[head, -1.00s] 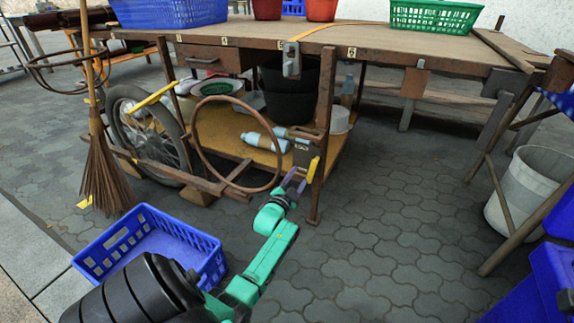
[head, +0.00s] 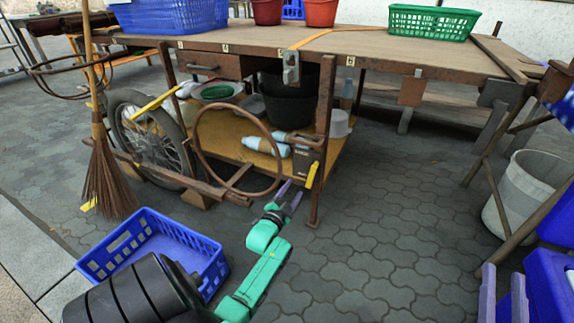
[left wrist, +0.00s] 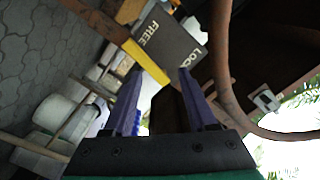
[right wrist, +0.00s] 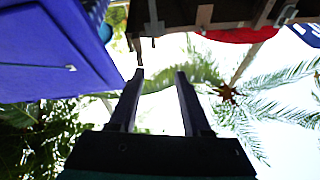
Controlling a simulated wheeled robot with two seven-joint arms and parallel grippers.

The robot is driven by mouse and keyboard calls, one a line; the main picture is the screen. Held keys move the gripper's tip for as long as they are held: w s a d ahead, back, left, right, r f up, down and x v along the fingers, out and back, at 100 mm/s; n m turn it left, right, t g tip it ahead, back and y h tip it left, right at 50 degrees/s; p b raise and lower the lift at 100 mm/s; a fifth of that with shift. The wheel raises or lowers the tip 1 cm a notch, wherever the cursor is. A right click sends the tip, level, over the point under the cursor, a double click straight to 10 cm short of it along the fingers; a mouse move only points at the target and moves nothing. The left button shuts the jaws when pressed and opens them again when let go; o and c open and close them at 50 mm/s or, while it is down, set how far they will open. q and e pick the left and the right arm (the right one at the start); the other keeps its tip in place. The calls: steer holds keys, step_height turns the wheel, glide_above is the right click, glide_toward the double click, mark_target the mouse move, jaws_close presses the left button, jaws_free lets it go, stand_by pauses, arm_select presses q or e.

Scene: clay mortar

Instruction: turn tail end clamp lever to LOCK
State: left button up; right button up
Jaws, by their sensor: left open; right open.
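The yellow clamp lever (head: 312,175) hangs nearly upright beside a dark label plate (head: 304,163) at the cart's near end. In the left wrist view the lever (left wrist: 145,62) lies slanted along one edge of the plate (left wrist: 172,45), which reads FREE and LOCK. I cannot tell which word the lever is set to. My left gripper (head: 290,188) is open and empty just below and left of the lever. The lever's free end shows between its fingertips (left wrist: 161,74), apparently beyond them. My right gripper (head: 502,272) is open and empty at the lower right; it shows in the right wrist view (right wrist: 160,75).
A rusty ring (head: 199,150) stands close to the left of the plate. The table leg (head: 323,140) is just right of the lever. A blue crate (head: 215,270) is on the paving at lower left. A white bucket (head: 530,190) stands right. The middle floor is clear.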

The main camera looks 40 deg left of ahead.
arm_select(q)
steer(key=p+v, duration=0.1)
steer(key=v, duration=0.3)
steer(key=shift+p, duration=0.35)
arm_select(e)
steer(key=s+f+g, duration=0.3)
steer(key=f, duration=0.6)
steer(key=s+a+f+m+g+h, duration=0.1)
steer(key=s+f+g, duration=0.2)
steer(key=f, duration=0.7)
steer(key=shift+s+a, duration=0.25)
steer(key=shift+s, duration=0.45)
steer(key=shift+r, duration=0.15)
